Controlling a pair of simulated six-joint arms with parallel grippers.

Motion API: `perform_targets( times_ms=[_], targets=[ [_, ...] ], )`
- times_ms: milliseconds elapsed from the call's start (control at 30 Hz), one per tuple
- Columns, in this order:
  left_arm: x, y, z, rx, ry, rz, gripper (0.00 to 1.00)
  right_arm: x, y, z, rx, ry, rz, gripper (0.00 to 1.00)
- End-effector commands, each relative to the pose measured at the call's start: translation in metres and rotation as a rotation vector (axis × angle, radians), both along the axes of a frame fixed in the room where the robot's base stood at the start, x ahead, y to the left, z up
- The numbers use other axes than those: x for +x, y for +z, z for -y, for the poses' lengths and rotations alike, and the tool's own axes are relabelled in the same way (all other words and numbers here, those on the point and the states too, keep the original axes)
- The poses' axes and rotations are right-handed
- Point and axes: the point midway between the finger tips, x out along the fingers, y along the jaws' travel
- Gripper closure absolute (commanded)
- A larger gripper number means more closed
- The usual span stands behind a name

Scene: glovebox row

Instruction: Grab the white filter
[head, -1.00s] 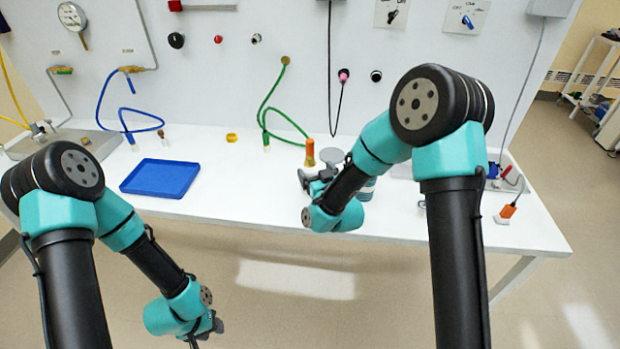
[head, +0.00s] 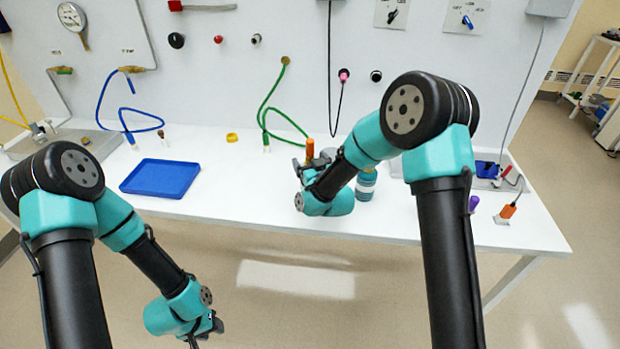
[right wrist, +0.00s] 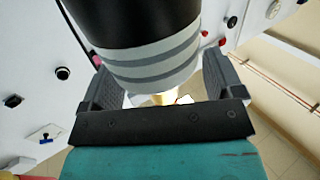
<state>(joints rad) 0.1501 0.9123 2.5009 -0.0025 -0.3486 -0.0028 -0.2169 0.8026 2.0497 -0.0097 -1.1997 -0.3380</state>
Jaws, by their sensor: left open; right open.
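No thing in the head view is plainly the white filter. A pale grey disc (head: 331,153) shows on the bench just behind my right gripper (head: 304,168), partly hidden by it and the arm. In the right wrist view, a large dark cylinder with a pale grey banded end (right wrist: 155,58) fills the space between the two open fingers. I cannot tell whether this is the filter. My left gripper (head: 216,325) is open and empty, in front of and below the bench edge.
An orange-topped fitting (head: 310,148) stands behind my right gripper. A teal bottle (head: 366,184) stands just right of that arm. A blue tray (head: 160,178) lies at the left. Orange (head: 508,211) and purple (head: 473,203) items are at the right. The bench's centre-left front is clear.

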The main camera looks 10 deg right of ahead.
Motion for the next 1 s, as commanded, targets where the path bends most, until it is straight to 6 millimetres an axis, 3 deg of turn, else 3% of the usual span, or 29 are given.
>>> perform_targets(
  times_ms=[100,800,1000],
  targets=[
    [0.0000,0.0000,0.0000,0.000,0.000,0.000,0.57,-0.0001,0.0000,0.0000,0.000,0.000,0.000,0.14],
    [0.0000,0.0000,0.0000,0.000,0.000,0.000,0.57,-0.0004,-0.0009,0.0000,0.000,0.000,-0.002,0.81],
    [0.0000,0.0000,0.0000,0.000,0.000,0.000,0.57,-0.0005,-0.0012,0.0000,-0.001,0.000,-0.003,0.96]
  ],
)
